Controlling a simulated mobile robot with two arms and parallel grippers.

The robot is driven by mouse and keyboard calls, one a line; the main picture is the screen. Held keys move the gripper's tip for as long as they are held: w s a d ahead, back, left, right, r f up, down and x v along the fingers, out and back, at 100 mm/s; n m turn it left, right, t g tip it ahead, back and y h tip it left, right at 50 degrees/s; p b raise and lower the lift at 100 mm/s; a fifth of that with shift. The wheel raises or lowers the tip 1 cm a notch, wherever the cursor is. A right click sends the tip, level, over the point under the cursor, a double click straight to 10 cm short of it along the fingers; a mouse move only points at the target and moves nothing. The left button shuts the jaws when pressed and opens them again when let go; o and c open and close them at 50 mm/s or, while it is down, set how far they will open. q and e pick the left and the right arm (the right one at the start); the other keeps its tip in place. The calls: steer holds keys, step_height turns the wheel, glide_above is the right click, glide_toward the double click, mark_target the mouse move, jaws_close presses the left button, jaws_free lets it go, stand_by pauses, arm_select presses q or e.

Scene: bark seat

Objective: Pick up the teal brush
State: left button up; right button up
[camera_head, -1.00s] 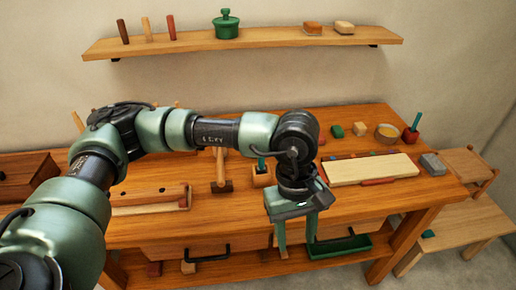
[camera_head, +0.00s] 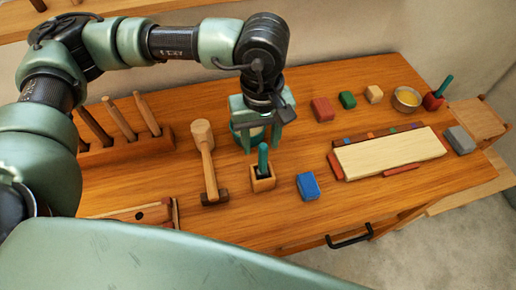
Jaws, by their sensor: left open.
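A teal stick-like handle, likely the teal brush (camera_head: 263,158), stands upright in a small wooden block holder (camera_head: 263,184) near the middle of the bench. A similar teal handle (camera_head: 443,85) leans in a red holder (camera_head: 433,102) at the far right. My left gripper (camera_head: 262,148) points down with its fingers apart. In the picture its fingertips flank the top of the nearer handle; I cannot tell the exact depth between them. Nothing is held. My right gripper is out of view.
A wooden mallet (camera_head: 206,160) lies just left of the holder and a blue block (camera_head: 308,186) just right. A round green-rimmed item is partly hidden behind the gripper. A pale board (camera_head: 390,153) and a bowl (camera_head: 407,98) are further right; a tool rack (camera_head: 125,148) is left.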

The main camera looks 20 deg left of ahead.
mark_target(263, 162)
arm_select(q)
steer(key=shift+f, duration=0.3)
steer(key=shift+s+d+f+p, duration=0.15)
steer(key=shift+f+p, duration=0.1)
steer(key=shift+f, duration=0.2)
steer(key=shift+s+f+p, duration=0.15)
steer(key=shift+f+p, duration=0.1)
steer(key=shift+f, duration=0.15)
steer(key=shift+d+f+p, duration=0.1)
steer(key=shift+f+p, duration=0.25)
step_height(263, 162, down, 4)
steer(key=shift+r+p, duration=0.1)
steer(key=shift+p, duration=0.75)
steer(key=shift+d+f, duration=0.1)
steer(key=shift+f, duration=0.3)
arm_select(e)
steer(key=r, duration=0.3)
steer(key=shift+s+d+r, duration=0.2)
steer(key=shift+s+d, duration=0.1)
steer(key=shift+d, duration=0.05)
arm_select(q)
steer(key=shift+c, duration=0.4)
jaws_close()
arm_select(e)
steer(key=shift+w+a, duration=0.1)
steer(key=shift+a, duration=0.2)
